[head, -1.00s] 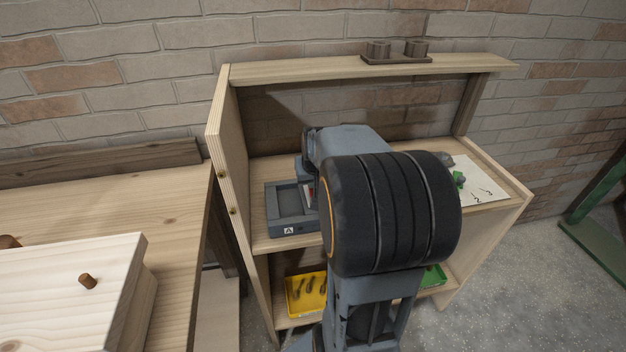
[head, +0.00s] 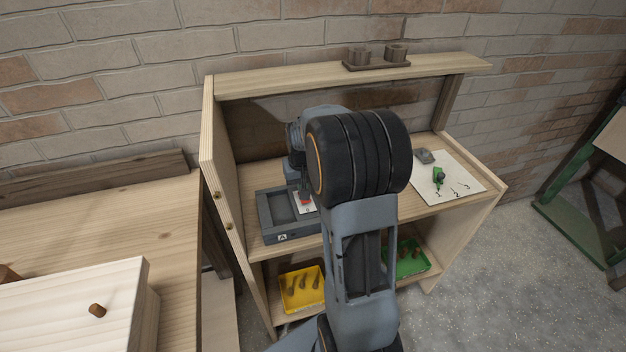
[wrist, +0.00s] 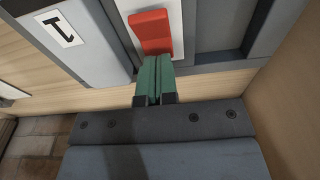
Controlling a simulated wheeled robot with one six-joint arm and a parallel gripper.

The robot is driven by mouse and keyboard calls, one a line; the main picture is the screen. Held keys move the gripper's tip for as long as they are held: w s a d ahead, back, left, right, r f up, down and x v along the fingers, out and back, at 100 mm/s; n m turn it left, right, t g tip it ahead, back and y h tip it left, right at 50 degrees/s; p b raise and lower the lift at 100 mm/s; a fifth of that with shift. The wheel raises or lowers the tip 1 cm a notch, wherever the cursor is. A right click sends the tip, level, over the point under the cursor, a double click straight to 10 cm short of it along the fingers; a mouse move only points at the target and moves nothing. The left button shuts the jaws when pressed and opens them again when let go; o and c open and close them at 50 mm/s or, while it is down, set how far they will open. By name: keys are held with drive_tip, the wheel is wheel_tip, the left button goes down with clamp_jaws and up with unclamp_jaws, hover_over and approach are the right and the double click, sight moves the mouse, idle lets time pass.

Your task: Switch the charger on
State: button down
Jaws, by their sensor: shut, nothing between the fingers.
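The charger (head: 264,215) is a dark grey box on the upper shelf, with an "A" label on its front. Its red rocker switch (head: 305,198) sits on a white plate at its right side. In the wrist view the red switch (wrist: 150,32) is at the top centre, its lower end standing out from the white plate. My gripper (wrist: 157,62) is shut and empty. Its green fingertips are right at the lower end of the switch; I cannot tell whether they touch it. In the head view my arm hides most of the fingers.
A wooden side wall (head: 222,170) stands close left of the charger. A paper sheet (head: 462,180) with a green item (head: 438,177) lies to the right. Yellow (head: 290,303) and green (head: 417,268) trays stand on the lower shelf. A holder (head: 376,66) stands on the top board.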

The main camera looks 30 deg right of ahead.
drive_tip(key=shift+a, duration=0.3)
drive_tip(key=shift+s+d, duration=0.1)
drive_tip(key=shift+s, duration=0.05)
drive_tip(key=shift+s+a+r, duration=0.2)
drive_tip(key=shift+s+r, duration=0.05)
drive_tip(key=shift+s, duration=0.35)
wheel_tip(320, 180, up, 14)
drive_tip(key=p, duration=0.2)
drive_tip(key=shift+p, duration=0.35)
idle(0.5)
drive_tip(key=s+a+f+n+t, duration=0.2)
drive_tip(key=s+a+f+n, duration=0.1)
drive_tip(key=s+a, duration=1.1)
drive_tip(key=shift+s+n+t, duration=0.15)
drive_tip(key=shift+n+t, duration=0.25)
